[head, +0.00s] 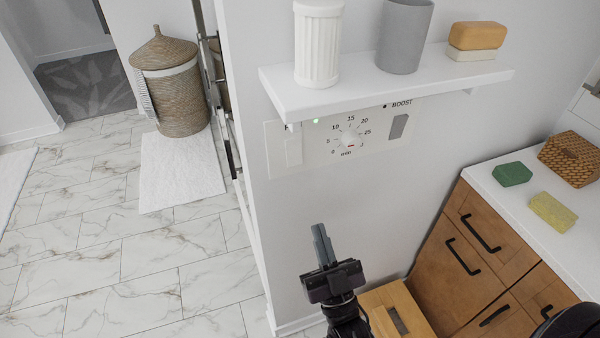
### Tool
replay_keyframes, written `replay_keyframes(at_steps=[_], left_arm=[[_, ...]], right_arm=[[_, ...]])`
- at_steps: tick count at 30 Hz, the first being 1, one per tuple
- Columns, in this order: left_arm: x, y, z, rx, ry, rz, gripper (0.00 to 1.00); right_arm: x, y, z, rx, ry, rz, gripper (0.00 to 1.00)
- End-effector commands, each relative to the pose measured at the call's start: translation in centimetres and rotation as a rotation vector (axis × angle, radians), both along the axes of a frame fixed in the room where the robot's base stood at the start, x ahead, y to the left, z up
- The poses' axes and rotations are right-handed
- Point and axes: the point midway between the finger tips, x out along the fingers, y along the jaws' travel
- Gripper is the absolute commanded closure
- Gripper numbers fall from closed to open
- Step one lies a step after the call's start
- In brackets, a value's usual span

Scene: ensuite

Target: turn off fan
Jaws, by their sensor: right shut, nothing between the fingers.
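A white fan control panel (276,160) is on the wall below a shelf. It carries a round timer dial (348,138) marked from 0 to 25 and beyond in minutes, a pale rocker switch (293,150) at its left, and a grey BOOST switch (398,126) at its right. A small green light (316,121) is lit near its top. The shelf hides part of the panel's top edge. My right gripper (319,232) is shut and empty, pointing up, below the panel in the picture and apart from it. My left gripper is out of view.
The white shelf (420,88) juts out over the panel, holding a ribbed white cup (318,45), a grey cup (404,38) and stacked soap bars (476,37). A wooden drawer cabinet (470,265) and a wooden stool (408,312) stand at lower right. Open tiled floor lies left.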

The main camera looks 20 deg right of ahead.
Motion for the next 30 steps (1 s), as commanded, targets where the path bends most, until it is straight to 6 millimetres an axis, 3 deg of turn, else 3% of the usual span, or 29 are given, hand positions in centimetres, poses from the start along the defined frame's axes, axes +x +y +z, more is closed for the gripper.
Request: replay_keyframes(at_steps=[7,18,24,30], left_arm=[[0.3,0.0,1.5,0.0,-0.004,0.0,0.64],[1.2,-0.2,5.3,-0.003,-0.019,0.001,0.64],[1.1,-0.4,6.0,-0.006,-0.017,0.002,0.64],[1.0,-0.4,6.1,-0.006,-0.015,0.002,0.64]], right_arm=[[2.1,0.1,2.0,0.001,-0.003,-0.001,1.0],[8.4,0.3,6.9,0.001,-0.001,-0.001,1.0],[11.0,0.4,5.9,0.0,0.001,0.0,1.0],[11.9,0.4,5.6,-0.001,0.001,0.001,1.0]])
